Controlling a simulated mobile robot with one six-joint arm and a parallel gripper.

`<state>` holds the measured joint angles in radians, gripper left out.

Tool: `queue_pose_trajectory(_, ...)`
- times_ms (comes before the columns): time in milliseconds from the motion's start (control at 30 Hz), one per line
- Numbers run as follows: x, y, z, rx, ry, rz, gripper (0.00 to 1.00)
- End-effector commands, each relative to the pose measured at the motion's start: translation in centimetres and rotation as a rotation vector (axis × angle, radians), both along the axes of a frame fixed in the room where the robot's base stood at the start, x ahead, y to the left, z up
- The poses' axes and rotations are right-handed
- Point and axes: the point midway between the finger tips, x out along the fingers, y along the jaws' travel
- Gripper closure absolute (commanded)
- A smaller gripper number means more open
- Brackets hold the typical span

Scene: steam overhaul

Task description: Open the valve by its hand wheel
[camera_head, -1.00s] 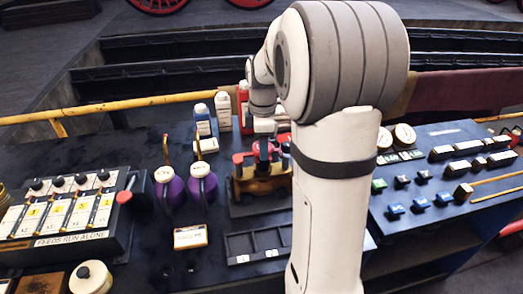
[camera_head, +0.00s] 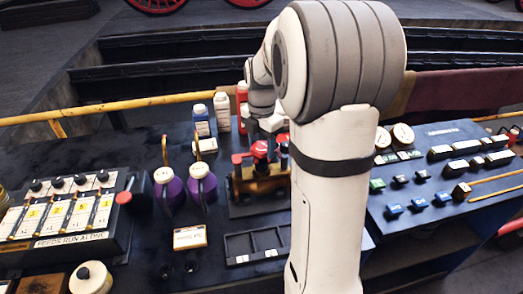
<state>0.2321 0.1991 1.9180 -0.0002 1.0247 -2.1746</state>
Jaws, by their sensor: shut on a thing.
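A brass valve assembly (camera_head: 256,183) with red fittings stands on the dark bench at the middle, partly hidden on its right by my arm. Its red hand wheel (camera_head: 259,150) shows at the top, just left of my arm. My gripper (camera_head: 267,138) is at the hand wheel, reaching it from behind and above. It is shut on the wheel. The fingertips are small and partly hidden, so the exact grip is unclear.
A dark divided tray (camera_head: 242,247) lies in front. A lever panel (camera_head: 72,215) is at left and a switch panel (camera_head: 430,175) at right.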

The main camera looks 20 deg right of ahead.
Motion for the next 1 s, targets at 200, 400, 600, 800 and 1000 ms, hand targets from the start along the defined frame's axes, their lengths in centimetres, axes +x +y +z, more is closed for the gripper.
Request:
queue_pose_trajectory(200,0.07,-0.02,0.13,-0.001,-0.003,0.230,0.72)
queue_pose_trajectory(400,0.08,-0.01,0.11,-0.002,-0.003,0.264,0.72)
queue_pose_trajectory(600,0.08,-0.01,0.12,-0.001,-0.002,0.293,0.72)
queue_pose_trajectory(800,0.08,-0.01,0.13,-0.002,-0.003,0.536,0.72)
queue_pose_trajectory(1000,0.08,-0.01,0.11,-0.002,-0.003,0.729,0.72)
